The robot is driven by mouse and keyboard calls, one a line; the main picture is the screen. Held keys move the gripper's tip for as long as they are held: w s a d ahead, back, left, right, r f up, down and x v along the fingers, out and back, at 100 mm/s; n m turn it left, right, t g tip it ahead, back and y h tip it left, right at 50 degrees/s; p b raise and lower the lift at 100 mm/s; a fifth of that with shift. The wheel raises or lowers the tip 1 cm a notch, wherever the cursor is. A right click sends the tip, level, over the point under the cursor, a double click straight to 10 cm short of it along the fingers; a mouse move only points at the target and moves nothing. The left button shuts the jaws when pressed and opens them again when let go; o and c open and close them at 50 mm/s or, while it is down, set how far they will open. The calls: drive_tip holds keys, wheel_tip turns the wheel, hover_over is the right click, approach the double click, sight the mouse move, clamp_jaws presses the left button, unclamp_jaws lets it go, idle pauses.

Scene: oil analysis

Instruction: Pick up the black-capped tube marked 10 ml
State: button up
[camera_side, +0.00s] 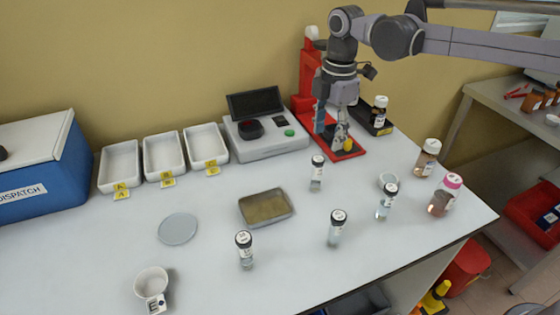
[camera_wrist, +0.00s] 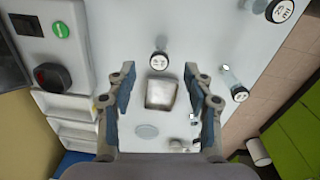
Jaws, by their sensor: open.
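Several clear tubes with black caps stand upright on the white bench. In the side view, one tube (camera_side: 317,173) is nearest my gripper, one (camera_side: 387,202) stands to the right, one (camera_side: 336,229) is in front and one (camera_side: 244,250) is at front left. I cannot read which is marked 10 ml. In the wrist view, cap tops show at centre (camera_wrist: 160,65), right (camera_wrist: 240,93) and top right (camera_wrist: 281,10), with marks too small or blurred to be sure of. My gripper (camera_side: 333,133) is open and empty, pointing down near the red stand, apart from the tubes.
The red stand (camera_side: 308,82) and analyser (camera_side: 262,136) are at the back. A tan-filled dish (camera_side: 266,207), round disc (camera_side: 178,229) and white cup (camera_side: 151,282) lie left of and among the tubes. White trays (camera_side: 163,157) line the back. A pink-capped bottle (camera_side: 444,196) stands right.

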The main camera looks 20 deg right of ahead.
sight(316, 173)
drive_tip(key=shift+w+a+f+n, duration=0.5)
drive_tip(key=shift+a+n, duration=0.1)
drive_tip(key=shift+a, duration=0.15)
drive_tip(key=shift+a+f, duration=0.1)
drive_tip(key=shift+f, duration=0.2)
wheel_tip(316, 173, down, 5)
drive_tip(key=shift+r, duration=0.1)
drive_tip(key=shift+s+a+f, duration=0.1)
drive_tip(key=shift+s+f, duration=0.15)
drive_tip(key=shift+f, duration=1.15)
drive_tip(key=shift+s+f, duration=0.2)
drive_tip(key=shift+f, duration=1.2)
drive_tip(key=c, duration=1)
